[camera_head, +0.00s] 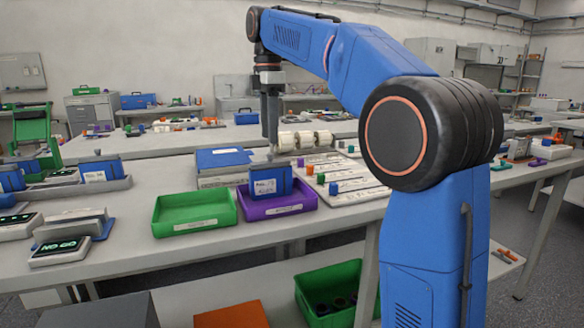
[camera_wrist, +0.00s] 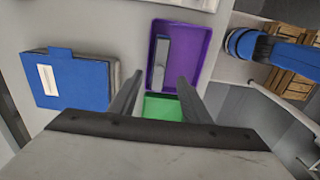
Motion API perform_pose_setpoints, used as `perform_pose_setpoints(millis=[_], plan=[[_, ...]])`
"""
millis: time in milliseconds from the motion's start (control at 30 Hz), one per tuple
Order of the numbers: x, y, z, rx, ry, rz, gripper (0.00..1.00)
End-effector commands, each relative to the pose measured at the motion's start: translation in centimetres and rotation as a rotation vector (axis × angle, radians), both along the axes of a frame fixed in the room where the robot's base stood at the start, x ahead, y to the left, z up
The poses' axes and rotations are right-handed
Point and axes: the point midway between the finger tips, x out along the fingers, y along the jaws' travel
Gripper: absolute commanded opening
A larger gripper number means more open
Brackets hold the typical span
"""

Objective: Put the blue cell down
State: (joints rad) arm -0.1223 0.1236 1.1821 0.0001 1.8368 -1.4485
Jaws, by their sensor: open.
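The blue cell (camera_head: 268,184), a flat pouch with a white label, stands upright in the purple tray (camera_head: 300,199). In the wrist view its narrow grey top edge (camera_wrist: 161,62) shows inside the purple tray (camera_wrist: 190,38). My gripper (camera_head: 272,152) points down just above and behind the cell in the head view. In the wrist view my gripper (camera_wrist: 159,80) has its two fingers wide apart with nothing between them. The exact gap between fingertips and cell is hard to judge.
A green tray (camera_head: 194,213) sits left of the purple one. A blue-topped stack (camera_head: 222,158) lies behind them. White rolls (camera_head: 302,140) and strips with small coloured blocks (camera_head: 345,185) are to the right. A NO GO display (camera_head: 60,250) stands at left.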

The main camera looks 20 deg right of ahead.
Motion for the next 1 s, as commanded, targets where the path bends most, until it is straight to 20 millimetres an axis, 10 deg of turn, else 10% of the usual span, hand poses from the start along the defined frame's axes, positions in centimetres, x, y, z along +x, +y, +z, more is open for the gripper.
perform_pose_setpoints(millis=[367, 1000], plan=[[-2.0, -0.6, -0.5, 0.004, -0.024, -0.084, 0.44], [-19.5, -4.9, -12.5, 0.107, -0.208, -0.850, 0.44]])
